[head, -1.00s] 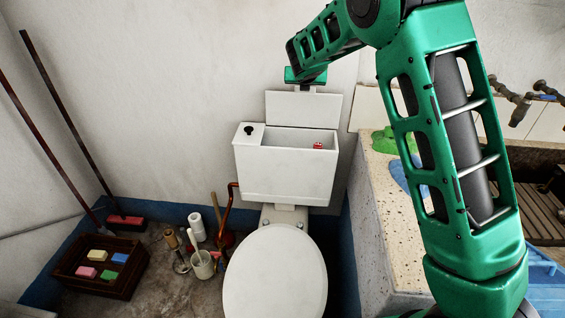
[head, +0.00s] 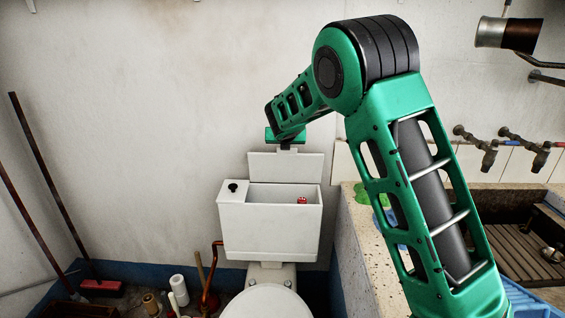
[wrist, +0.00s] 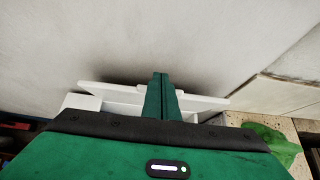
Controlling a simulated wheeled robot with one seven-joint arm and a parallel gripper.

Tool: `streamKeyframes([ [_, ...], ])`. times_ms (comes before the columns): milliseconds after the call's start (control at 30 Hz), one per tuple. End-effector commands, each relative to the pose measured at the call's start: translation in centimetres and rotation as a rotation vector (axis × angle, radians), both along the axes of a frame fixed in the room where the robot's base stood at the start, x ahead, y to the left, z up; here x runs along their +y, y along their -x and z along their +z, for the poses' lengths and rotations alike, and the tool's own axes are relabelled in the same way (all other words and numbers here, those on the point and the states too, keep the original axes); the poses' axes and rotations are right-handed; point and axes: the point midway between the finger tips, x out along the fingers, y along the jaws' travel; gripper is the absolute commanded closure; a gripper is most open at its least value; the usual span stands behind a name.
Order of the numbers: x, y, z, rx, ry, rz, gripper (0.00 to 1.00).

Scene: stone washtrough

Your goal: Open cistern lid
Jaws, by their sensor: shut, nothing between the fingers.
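The white cistern (head: 268,230) sits behind the toilet bowl against the wall. Its lid (head: 285,166) stands raised and close to upright along the cistern's back edge, leaving the top opening uncovered. A small red object (head: 302,201) shows at the opening's right side. My gripper (head: 286,148) is at the top edge of the raised lid, near the wall. In the wrist view my gripper's fingers (wrist: 160,77) are together, with nothing between them, and overlap the lid (wrist: 205,101). Whether the fingertips touch the lid is hard to tell.
A black knob (head: 233,187) sits on the cistern's fixed left part. The stone trough (head: 352,250) stands close on the right, with a green cloth (head: 371,194) on it. Brushes and a white roll (head: 178,290) stand on the floor at left. Taps (head: 478,150) project from the wall.

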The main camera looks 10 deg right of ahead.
Motion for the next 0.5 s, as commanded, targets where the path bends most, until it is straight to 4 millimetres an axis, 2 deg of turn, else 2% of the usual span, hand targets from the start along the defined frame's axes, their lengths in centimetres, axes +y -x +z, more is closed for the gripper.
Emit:
streamKeyframes([
  [33,-0.1,0.4,0.3,-0.001,0.000,-0.004,1.00],
  [500,-0.6,-2.0,8.1,-0.002,0.000,-0.003,1.00],
])
